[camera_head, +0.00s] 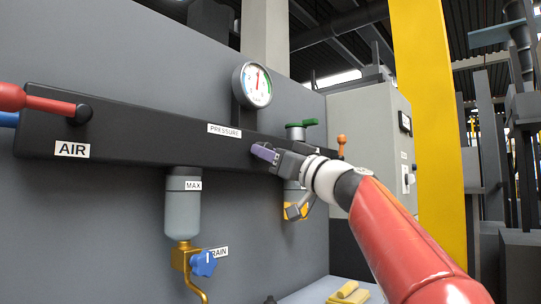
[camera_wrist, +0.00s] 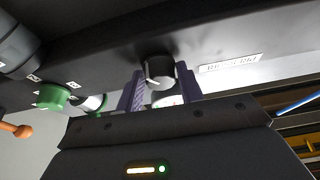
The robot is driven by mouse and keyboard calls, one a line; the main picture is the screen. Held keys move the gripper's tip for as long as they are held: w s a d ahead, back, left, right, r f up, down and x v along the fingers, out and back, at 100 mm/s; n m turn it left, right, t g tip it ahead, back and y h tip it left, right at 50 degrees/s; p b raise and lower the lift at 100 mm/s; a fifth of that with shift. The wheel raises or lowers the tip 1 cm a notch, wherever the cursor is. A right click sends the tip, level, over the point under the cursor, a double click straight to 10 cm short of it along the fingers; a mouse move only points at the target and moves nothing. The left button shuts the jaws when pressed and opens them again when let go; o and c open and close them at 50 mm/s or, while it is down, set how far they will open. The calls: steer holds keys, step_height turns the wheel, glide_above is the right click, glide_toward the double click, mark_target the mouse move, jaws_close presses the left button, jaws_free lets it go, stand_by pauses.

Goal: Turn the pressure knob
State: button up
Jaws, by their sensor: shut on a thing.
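The pressure knob (camera_wrist: 158,66) is a short black cylinder on the dark manifold bar (camera_head: 130,125), close to the PRESSURE label (camera_head: 224,131). My gripper (camera_head: 263,153) reaches the bar from the right, just right of and below that label. In the wrist view its two purple fingers (camera_wrist: 160,76) stand on either side of the knob, shut on it. In the head view the fingers hide the knob. The round pressure gauge (camera_head: 253,86) stands above the bar, its red needle pointing roughly upward.
A green-topped knob (camera_head: 302,124) and an orange-tipped lever (camera_head: 341,143) are right of my gripper. A grey filter bowl (camera_head: 183,205) with a blue drain knob (camera_head: 204,263) hangs below the bar. A red lever (camera_head: 40,103) is at the left. A grey cabinet (camera_head: 372,120) stands behind.

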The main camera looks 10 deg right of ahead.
steer(key=shift+m, duration=0.3)
steer(key=shift+s+a+r+m+t+h+p, duration=0.15)
steer(key=shift+m+h+p, duration=0.25)
steer(key=shift+m+h, duration=1.5)
steer(key=shift+m+t+h+p, duration=0.1)
steer(key=shift+m+h+p, duration=0.4)
steer(key=shift+m, duration=2.65)
steer(key=shift+s+a+r+m+t+h+p, duration=0.15)
steer(key=shift+m+h+p, duration=0.2)
steer(key=shift+m+h, duration=1.6)
steer(key=shift+w+f+m+y, duration=0.1)
steer(key=shift+f+m+y, duration=0.05)
steer(key=shift+m+y, duration=0.6)
steer(key=o, duration=0.9)
